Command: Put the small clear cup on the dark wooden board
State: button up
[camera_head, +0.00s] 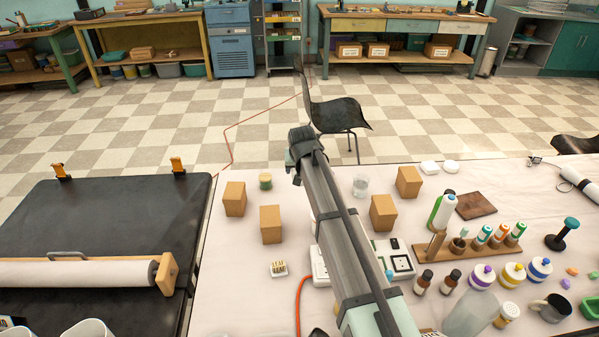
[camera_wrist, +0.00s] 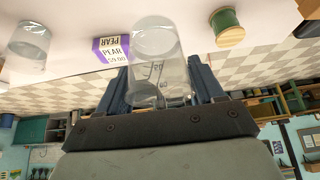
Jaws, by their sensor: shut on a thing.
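My gripper (camera_wrist: 163,78) is shut on a clear cup (camera_wrist: 156,62) with dark markings, seen between the two fingers in the wrist view. In the head view, my arm hides this cup and the fingers. A second clear cup (camera_head: 360,184) stands on the white-covered table, to the right of my arm; a clear cup also shows at upper left in the wrist view (camera_wrist: 29,42). The dark wooden board (camera_head: 476,205) lies flat at the table's right, well apart from my gripper. Its top looks bare.
A green spool (camera_head: 265,181) and wooden blocks (camera_head: 270,224) stand left of my arm. Another block (camera_head: 409,182) stands between the second cup and the board. A white-and-green bottle (camera_head: 441,211) and marker rack (camera_head: 470,247) are close to the board. A purple PEAR box (camera_wrist: 111,48) shows in the wrist view.

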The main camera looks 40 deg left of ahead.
jog(key=shift+r, duration=0.45)
jog(key=shift+w, duration=0.1)
jog(key=shift+w+d, duration=0.25)
jog(key=w+d+m+t+h, duration=0.15)
jog(key=w+d+m, duration=0.25)
jog(key=w+d, duration=1.6)
jog(key=r+m+h, duration=0.1)
jog(key=m, duration=0.1)
send_over(472, 202)
jog(key=shift+s+d+r, duration=0.1)
jog(key=shift+r, duration=0.1)
jog(key=shift+f, duration=0.1)
jog(key=shift+f, duration=4.9)
